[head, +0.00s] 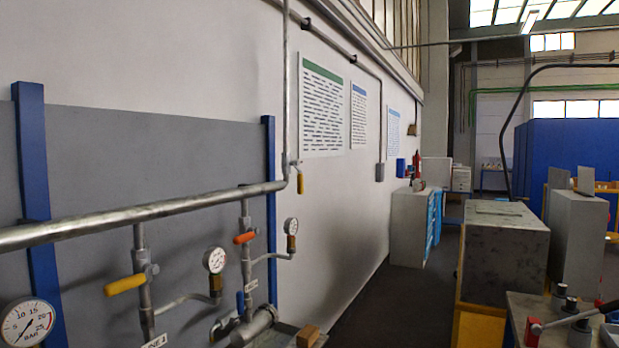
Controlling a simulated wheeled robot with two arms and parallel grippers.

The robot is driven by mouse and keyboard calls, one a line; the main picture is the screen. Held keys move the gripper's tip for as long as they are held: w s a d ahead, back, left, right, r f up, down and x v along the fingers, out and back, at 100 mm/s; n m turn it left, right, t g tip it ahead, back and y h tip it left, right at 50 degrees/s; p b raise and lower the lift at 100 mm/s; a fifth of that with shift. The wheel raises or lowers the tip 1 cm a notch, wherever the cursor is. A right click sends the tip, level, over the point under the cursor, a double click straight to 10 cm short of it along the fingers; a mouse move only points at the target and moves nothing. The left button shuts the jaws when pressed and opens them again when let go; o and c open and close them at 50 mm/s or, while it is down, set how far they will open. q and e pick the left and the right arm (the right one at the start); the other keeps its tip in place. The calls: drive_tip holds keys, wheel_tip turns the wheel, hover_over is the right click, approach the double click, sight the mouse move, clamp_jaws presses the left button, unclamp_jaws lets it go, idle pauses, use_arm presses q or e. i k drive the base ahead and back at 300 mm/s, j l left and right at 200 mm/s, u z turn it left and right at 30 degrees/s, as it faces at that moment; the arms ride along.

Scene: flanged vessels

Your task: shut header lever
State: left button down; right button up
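A grey header pipe (140,214) runs along the wall panel from the left edge to a vertical pipe (286,90). At that junction a small yellow lever (300,184) hangs straight down. On the branches below the header, a larger yellow lever (125,285) points left and lies nearly level, and an orange lever (244,238) also lies nearly level. A small blue handle (240,302) stands upright lower down. No label shows which is the header lever. Neither of my grippers is in view.
Pressure gauges (215,260) stand out from the branches. A wooden block (308,336) is at the bottom centre. A grey box on a yellow base (503,250) and a workbench with a red-handled tool (534,328) stand at right. Dark floor (385,305) between looks clear.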

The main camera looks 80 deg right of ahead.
sight(300, 175)
drive_tip(key=l+z, duration=0.1)
drive_tip(key=z, duration=2.6)
